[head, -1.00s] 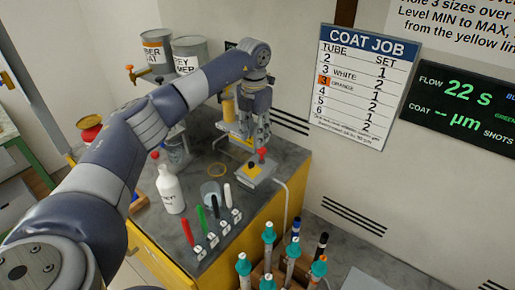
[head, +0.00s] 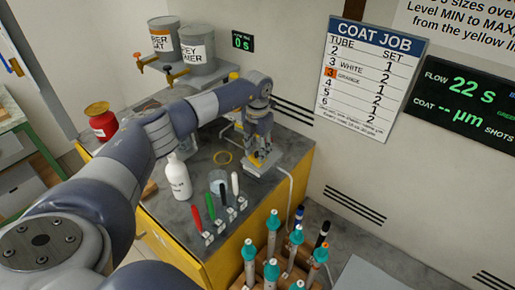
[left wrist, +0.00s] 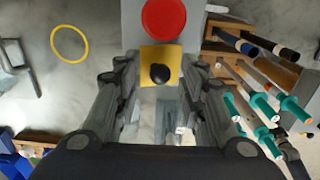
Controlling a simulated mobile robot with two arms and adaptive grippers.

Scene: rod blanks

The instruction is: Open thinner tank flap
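A small grey box (head: 262,170) stands on the dark bench top, partly hidden by my left gripper in the head view. In the left wrist view it carries a yellow square flap (left wrist: 174,56) with a black knob (left wrist: 160,73), and a round red button (left wrist: 164,18) beyond it. I see no label naming it the thinner tank. My left gripper (head: 257,155) is over the box. In the left wrist view its fingers (left wrist: 160,80) are spread, one on each side of the knob, with gaps visible. My right gripper is out of view.
Teal-capped tubes (head: 273,220) stand in front. Two tapped grey buckets (head: 197,45) and a red can (head: 101,121) are farther back.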

